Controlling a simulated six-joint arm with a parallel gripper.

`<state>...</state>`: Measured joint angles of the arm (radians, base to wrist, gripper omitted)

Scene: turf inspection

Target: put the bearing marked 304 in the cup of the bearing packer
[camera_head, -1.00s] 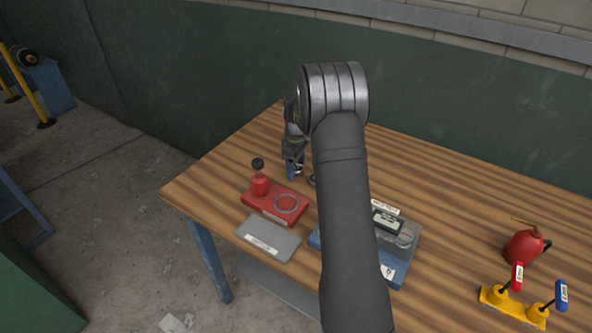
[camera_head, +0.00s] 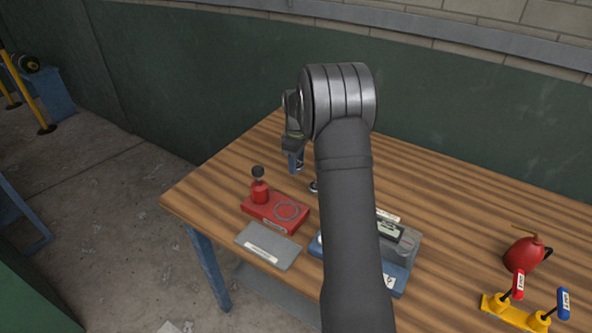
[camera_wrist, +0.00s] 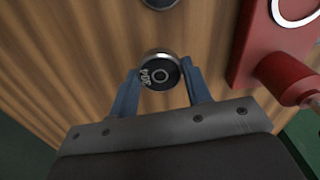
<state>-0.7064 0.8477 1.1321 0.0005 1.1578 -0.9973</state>
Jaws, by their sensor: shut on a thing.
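My gripper (camera_wrist: 160,88) has its blue fingers shut on a steel bearing (camera_wrist: 161,76) with a dark face in the wrist view. White characters on that face appear upside down and look like 304, though they are small. In the head view my gripper (camera_head: 297,163) is over the table behind the red bearing packer, and the bearing in it is hard to make out. The red bearing packer (camera_head: 263,213) has a black-knobbed post and a round, empty-looking cup (camera_head: 287,211). The packer (camera_wrist: 290,62) also shows at the right of the wrist view.
Another bearing (camera_head: 314,187) lies on the wooden table (camera_head: 460,190), right of my gripper. A grey plate (camera_head: 268,246) lies before the packer. A blue tray (camera_head: 395,272) is partly behind my arm. A red oil can (camera_head: 523,254) and yellow stand (camera_head: 515,312) are at right.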

